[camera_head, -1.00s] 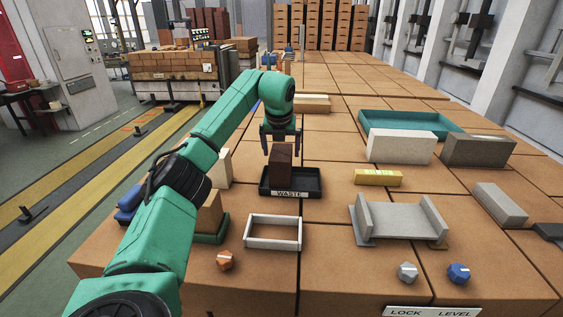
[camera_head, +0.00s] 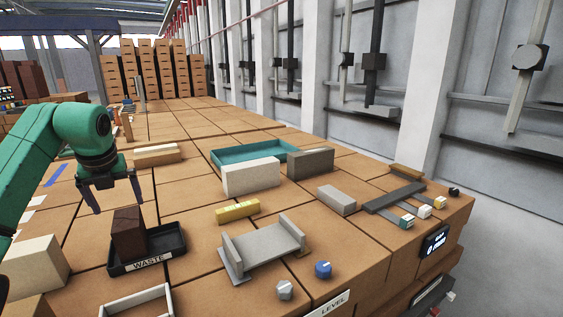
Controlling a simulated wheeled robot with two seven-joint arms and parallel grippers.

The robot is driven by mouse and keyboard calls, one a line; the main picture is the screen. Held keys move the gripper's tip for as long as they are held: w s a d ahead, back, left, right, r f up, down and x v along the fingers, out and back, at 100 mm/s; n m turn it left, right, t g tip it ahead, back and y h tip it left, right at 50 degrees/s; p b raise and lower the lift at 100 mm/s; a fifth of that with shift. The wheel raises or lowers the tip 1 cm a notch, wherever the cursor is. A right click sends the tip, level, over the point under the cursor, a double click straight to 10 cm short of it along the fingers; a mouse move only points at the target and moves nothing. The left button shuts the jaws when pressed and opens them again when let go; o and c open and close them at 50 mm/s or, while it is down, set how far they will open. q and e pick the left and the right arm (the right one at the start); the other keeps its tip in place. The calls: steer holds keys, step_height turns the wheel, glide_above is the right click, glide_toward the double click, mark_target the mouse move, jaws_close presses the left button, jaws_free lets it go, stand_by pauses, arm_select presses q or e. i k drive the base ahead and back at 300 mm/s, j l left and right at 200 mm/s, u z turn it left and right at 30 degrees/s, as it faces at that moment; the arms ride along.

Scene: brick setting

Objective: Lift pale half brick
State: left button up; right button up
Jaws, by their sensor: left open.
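My left gripper (camera_head: 116,205) is open and empty, fingers pointing down, just above or behind a dark brown brick (camera_head: 129,235). That brick stands upright in the black WASTE tray (camera_head: 168,250). Several pale blocks are in view, and I cannot tell for certain which is the pale half brick. A short light grey one (camera_head: 337,200) lies right of centre. A longer off-white one (camera_head: 251,176) stands before the teal tray. A cream block (camera_head: 36,264) is at the lower left, cut off by the edge. My left gripper touches none of these. My right gripper is not in view.
A grey U-shaped holder (camera_head: 262,250), a yellow bar (camera_head: 237,212) and a white frame (camera_head: 138,302) sit near the front. A grey-brown block (camera_head: 310,163) stands beside the teal tray (camera_head: 222,156). Knobs and a small display (camera_head: 434,241) line the right edge.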

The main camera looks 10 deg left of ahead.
mark_target(39, 265)
steer(key=k, duration=1.45)
